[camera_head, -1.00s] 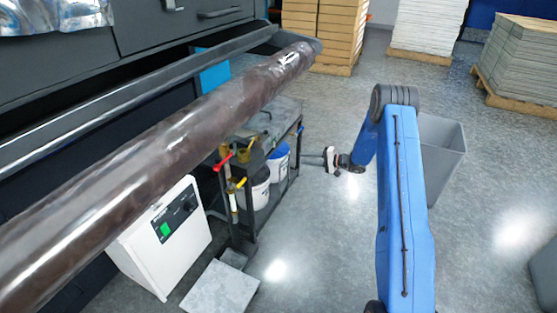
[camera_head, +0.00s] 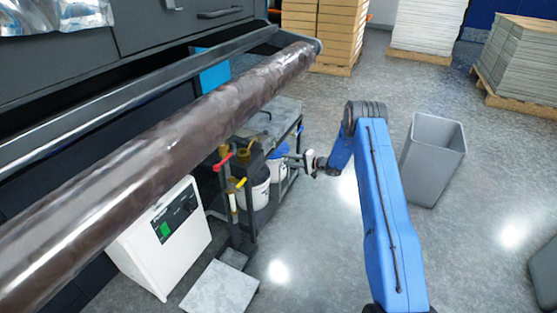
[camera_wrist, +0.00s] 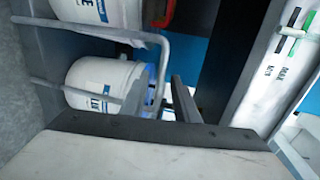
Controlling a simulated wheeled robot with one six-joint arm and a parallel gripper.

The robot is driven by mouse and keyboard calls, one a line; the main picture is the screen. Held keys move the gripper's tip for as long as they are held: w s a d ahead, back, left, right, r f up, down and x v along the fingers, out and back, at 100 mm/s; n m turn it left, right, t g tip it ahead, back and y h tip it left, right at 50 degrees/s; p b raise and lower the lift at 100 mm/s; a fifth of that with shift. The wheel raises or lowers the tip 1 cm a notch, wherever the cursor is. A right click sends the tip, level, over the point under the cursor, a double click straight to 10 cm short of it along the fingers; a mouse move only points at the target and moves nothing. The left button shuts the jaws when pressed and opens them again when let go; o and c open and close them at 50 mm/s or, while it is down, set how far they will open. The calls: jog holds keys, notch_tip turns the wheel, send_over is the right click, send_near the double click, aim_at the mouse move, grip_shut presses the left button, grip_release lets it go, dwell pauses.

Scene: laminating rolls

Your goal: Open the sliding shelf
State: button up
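The shelf unit (camera_head: 274,150) is a dark metal frame beside the machine, with white buckets (camera_head: 255,188) on its lower level. I cannot tell which level slides. In the wrist view, a thin grey rail (camera_wrist: 110,35) curves around the buckets, close in front of my gripper. My gripper (camera_head: 290,160) is at the right side of the unit, at bucket height. In the wrist view my gripper (camera_wrist: 160,95) shows two dark fingers with a gap between them, open. Nothing is clearly gripped, and contact with the rail cannot be told.
A long brown roll (camera_head: 170,155) spans above the unit, along the machine. A white box (camera_head: 160,235) with a green button stands in front. A grey bin (camera_head: 432,165) is right of my arm. Stacked pallets (camera_head: 525,55) stand behind.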

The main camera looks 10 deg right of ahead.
jog(key=shift+x, duration=3.1)
grip_shut()
